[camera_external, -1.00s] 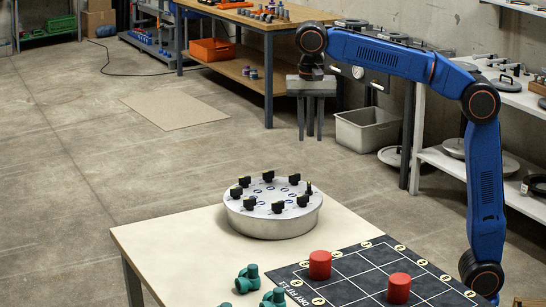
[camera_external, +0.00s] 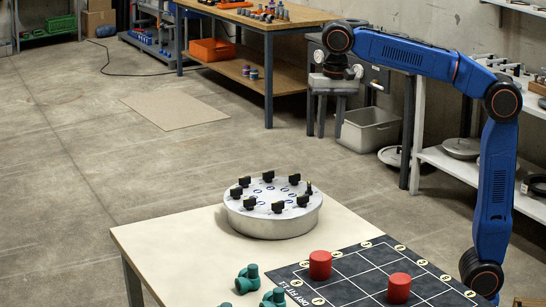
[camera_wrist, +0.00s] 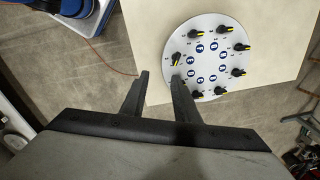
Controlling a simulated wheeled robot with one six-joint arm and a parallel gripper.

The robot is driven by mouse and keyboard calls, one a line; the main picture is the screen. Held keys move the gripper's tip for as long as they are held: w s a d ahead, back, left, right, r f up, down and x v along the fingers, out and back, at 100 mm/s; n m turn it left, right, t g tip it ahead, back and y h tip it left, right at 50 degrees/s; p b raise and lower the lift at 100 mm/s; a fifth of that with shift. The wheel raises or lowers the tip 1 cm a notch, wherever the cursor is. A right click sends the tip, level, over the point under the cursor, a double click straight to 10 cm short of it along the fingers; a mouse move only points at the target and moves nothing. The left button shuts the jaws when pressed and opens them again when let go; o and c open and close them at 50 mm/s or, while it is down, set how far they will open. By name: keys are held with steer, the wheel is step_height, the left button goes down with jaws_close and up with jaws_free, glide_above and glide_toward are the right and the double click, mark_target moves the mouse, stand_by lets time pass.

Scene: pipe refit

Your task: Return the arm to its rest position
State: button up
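My blue arm (camera_external: 497,180) rises at the right of the external view and reaches left, with its upper link nearly level. My gripper (camera_external: 325,128) hangs from its end, pointing down, high above the table and beyond the round white turntable. In the wrist view my gripper (camera_wrist: 159,77) shows two dark fingers with a clear gap and nothing between them.
A dark gridded mat (camera_external: 345,290) holds two red cylinders (camera_external: 320,265) (camera_external: 399,288). Green pipe fittings (camera_external: 247,278) lie left of it. A workbench (camera_external: 255,85) and a grey bin (camera_external: 368,128) stand behind, shelves (camera_external: 450,165) at right. The floor at left is largely clear.

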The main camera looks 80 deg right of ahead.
steer(key=s+d+f+n+t, duration=0.1)
steer(key=s+d+f+n, duration=0.2)
steer(key=s+f, duration=0.6)
steer(key=s+d+f+n+t, duration=0.1)
steer(key=s+d+f+n, duration=0.1)
steer(key=s+f+n, duration=0.3)
steer(key=s+d+f+n+t, duration=0.2)
steer(key=s+d+f+n, duration=0.1)
steer(key=s+f, duration=1.1)
step_height(320, 180, down, 2)
steer(key=shift+d+f+n, duration=0.15)
steer(key=shift+d+n, duration=0.15)
steer(key=shift+n, duration=0.5)
stand_by(0.4)
